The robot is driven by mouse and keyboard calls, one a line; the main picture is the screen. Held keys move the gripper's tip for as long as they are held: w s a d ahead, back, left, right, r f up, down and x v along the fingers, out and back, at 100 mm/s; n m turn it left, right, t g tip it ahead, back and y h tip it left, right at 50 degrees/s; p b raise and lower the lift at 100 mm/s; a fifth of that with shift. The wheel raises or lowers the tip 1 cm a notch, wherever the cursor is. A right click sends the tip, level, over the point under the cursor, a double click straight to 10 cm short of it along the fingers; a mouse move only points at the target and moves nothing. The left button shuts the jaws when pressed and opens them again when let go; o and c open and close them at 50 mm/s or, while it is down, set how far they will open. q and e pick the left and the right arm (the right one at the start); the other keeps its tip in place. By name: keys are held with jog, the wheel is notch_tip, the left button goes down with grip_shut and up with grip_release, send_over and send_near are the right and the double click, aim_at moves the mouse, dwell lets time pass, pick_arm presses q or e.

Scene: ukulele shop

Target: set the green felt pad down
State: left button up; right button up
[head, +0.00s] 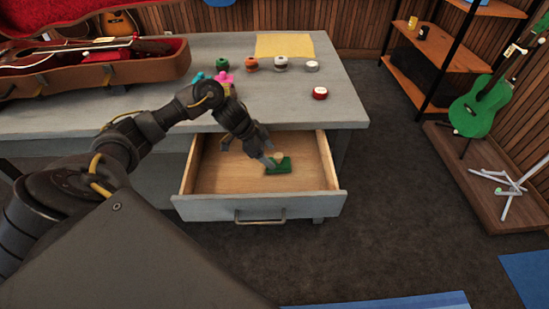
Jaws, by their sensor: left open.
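The green felt pad (284,168) lies on the floor of the open drawer (225,184), toward its right side. A small pale thing sits at the pad's upper edge, too small to make out. My left gripper (270,162) reaches down into the drawer with its fingers apart. Its fingertips are at the left edge of the pad; I cannot tell whether they touch it. My right gripper is not in view.
The grey table (240,105) above the drawer holds several small round items, a yellow cloth (284,45) and an open guitar case (110,72). A green ukulele (482,105) stands on a wooden platform at right. Dark floor right of the drawer is clear.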

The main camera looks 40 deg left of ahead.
pick_arm(q)
jog(key=v, duration=0.7)
jog(key=shift+r, duration=0.3)
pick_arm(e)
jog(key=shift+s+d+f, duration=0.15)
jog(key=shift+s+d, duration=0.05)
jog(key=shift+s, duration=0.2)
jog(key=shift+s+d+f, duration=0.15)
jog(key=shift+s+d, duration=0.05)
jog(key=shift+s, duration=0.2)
pick_arm(q)
jog(key=shift+s+a, duration=0.1)
